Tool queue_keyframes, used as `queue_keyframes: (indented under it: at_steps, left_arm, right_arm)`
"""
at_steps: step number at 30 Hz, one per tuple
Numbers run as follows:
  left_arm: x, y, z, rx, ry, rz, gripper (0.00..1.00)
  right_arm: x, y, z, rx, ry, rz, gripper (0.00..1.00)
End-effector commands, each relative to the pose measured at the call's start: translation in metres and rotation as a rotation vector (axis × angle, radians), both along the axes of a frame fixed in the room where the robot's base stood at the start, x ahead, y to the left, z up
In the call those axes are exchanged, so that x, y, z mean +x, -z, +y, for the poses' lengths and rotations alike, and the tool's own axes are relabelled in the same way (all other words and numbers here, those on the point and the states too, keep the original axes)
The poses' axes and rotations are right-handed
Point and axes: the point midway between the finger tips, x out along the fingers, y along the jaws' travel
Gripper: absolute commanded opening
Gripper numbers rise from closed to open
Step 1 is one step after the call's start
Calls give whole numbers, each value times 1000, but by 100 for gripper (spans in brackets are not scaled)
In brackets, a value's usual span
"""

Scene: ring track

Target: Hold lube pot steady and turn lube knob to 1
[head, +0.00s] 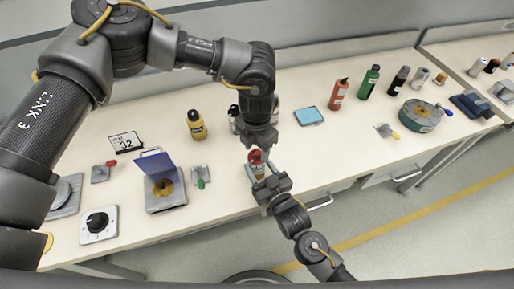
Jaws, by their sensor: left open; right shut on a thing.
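A small pot with a red top (257,157), which looks like the lube pot, stands near the front edge of the bench. My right gripper (262,178) reaches in from the front and is shut on its lower body, hiding part of it. My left gripper (256,146) points down just above the red top, open; I cannot tell whether its fingers touch it. The red top seems to be the lube knob, but its marks are too small to read. A white plate with a black dial (98,224) lies apart at the front left.
A yellow bottle (196,125), a box with a raised blue lid (165,188) and a sign reading 32 (126,142) are left of the pot. A blue tray (311,116), an orange bottle (339,94), a green bottle (370,82) and a round drum (421,116) are right. Bench between pot and drum is mostly clear.

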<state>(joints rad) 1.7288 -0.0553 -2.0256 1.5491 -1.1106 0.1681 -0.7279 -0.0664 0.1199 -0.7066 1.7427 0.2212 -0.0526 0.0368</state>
Motion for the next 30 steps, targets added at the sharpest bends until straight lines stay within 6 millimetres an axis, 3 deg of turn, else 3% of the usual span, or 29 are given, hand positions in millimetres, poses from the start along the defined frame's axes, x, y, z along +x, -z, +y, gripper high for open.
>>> queue_keyframes:
  at_steps: [10, 20, 30]
  left_arm:
    - [0, 4, 0, 0, 0, 0, 47]
    - [0, 3, 0, 1, 0, -1, 4]
    - [0, 3, 0, 0, -61, -1, 3]
  right_arm:
    - [0, 0, 0, 0, 0, 1, 23]
    - [0, 0, 0, 0, 0, 1, 23]
    - [0, 1, 0, 0, 1, 1, 23]
